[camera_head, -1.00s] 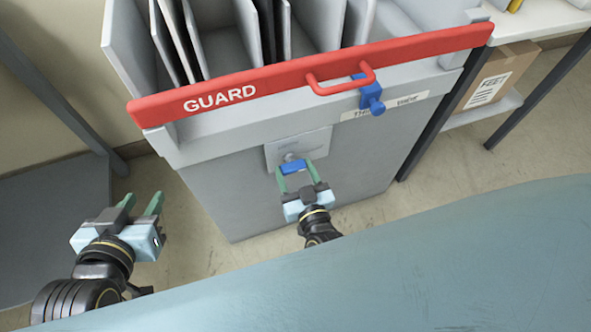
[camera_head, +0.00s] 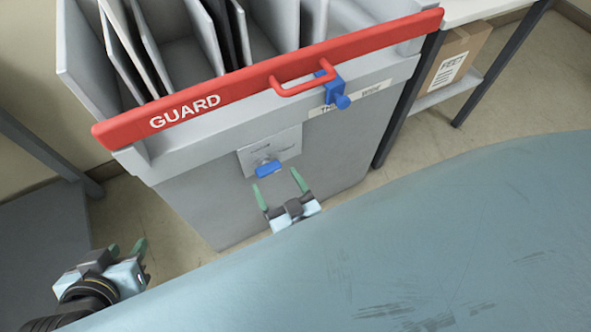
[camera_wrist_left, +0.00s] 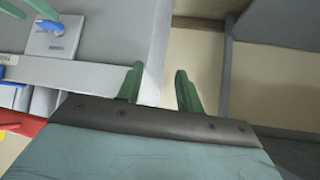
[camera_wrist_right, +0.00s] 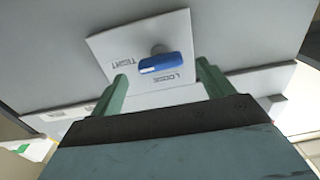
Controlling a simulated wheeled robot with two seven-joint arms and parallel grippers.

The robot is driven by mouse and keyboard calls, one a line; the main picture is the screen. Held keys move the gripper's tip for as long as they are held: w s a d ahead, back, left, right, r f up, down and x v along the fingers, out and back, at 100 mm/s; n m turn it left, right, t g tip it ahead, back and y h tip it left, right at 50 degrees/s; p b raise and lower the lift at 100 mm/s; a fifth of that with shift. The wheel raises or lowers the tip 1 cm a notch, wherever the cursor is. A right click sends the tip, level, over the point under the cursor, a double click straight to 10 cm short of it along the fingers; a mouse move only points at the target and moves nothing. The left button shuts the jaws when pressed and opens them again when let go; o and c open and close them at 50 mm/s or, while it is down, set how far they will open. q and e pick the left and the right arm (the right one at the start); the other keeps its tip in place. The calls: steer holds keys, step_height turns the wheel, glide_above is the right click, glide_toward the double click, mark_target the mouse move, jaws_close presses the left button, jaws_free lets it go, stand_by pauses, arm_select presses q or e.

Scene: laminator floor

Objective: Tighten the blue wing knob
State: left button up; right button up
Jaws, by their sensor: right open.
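The blue wing knob (camera_head: 268,169) sits on a pale plate (camera_head: 283,144) on the front of the grey machine. In the right wrist view the knob (camera_wrist_right: 166,64) lies roughly crosswise on its stem, its nearer end by the word LOOSE; TIGHT is at the plate's other side. My right gripper (camera_head: 281,186) is open and empty, a little below and in front of the knob, apart from it. Its fingers also show in the right wrist view (camera_wrist_right: 161,82). My left gripper (camera_head: 126,248) is open and empty at the lower left, away from the machine; the left wrist view shows its parted fingers (camera_wrist_left: 160,88).
A red GUARD bar (camera_head: 220,100) with a handle runs across the machine's top front. A blue clamp-like knob (camera_head: 334,90) sits beside the handle. A box (camera_head: 455,58) stands on a shelf at the right. Floor is clear around the machine's base.

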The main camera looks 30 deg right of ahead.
arm_select(q)
steer(key=s+a+f+g+y+p, duration=0.1)
steer(key=s+a+f+g+p, duration=0.1)
steer(key=s, duration=0.6)
steer(key=shift+a+f+g+y, duration=0.3)
steer(key=shift+a+f+g, duration=0.45)
steer(key=shift+f+g, duration=0.8)
arm_select(e)
steer(key=s, duration=1)
steer(key=shift+d, duration=0.2)
arm_select(q)
steer(key=shift+w+r, duration=0.1)
steer(key=shift+r, duration=0.2)
arm_select(e)
steer(key=shift+w, duration=0.15)
